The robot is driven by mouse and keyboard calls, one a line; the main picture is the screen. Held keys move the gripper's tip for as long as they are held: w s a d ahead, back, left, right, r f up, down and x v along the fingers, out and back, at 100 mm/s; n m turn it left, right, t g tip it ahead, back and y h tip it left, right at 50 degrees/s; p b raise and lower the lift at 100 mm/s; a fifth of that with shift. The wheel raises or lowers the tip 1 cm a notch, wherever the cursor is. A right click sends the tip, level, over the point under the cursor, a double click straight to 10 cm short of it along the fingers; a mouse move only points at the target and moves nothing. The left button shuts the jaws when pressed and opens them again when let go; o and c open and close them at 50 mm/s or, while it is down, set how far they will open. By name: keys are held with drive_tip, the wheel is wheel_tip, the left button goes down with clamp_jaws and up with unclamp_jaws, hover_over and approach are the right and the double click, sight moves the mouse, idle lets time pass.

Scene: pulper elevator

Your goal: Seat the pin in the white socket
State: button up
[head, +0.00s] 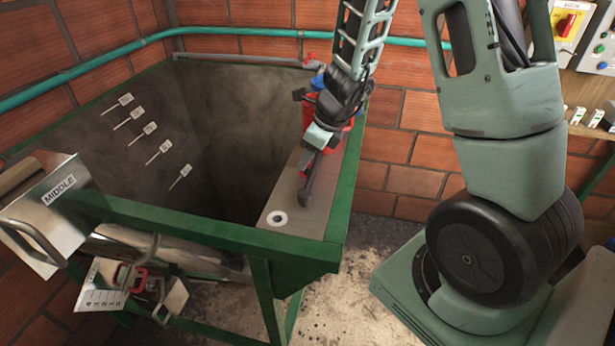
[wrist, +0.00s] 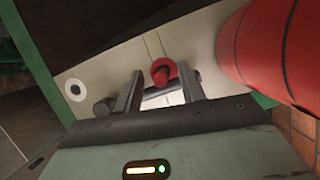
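The white socket (head: 277,218) is a pale ring with a dark hole at the near end of the narrow ledge. In the wrist view the socket (wrist: 75,90) is at the left, apart from my fingers. My gripper (head: 306,192) points down over the ledge, beyond the socket. In the wrist view my gripper (wrist: 160,70) has its two fingers spread. A small red round-ended piece (wrist: 161,72), possibly the pin, shows between the fingertips, with no clear contact. A dark round-ended piece (wrist: 104,106) shows beside the left finger; I cannot tell what it is.
A large red cylinder (wrist: 285,50) stands close at the right of the wrist view. The ledge (head: 315,205) borders a deep green-framed tank (head: 230,130). Several white tags (head: 150,128) hang on its wall. A metal box marked MIDDLE (head: 50,205) is at the left.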

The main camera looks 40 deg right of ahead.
sight(307, 169)
drive_tip(key=shift+b+x, duration=0.3)
drive_tip(key=shift+x, duration=1.25)
drive_tip(key=shift+d+r, duration=0.1)
clamp_jaws()
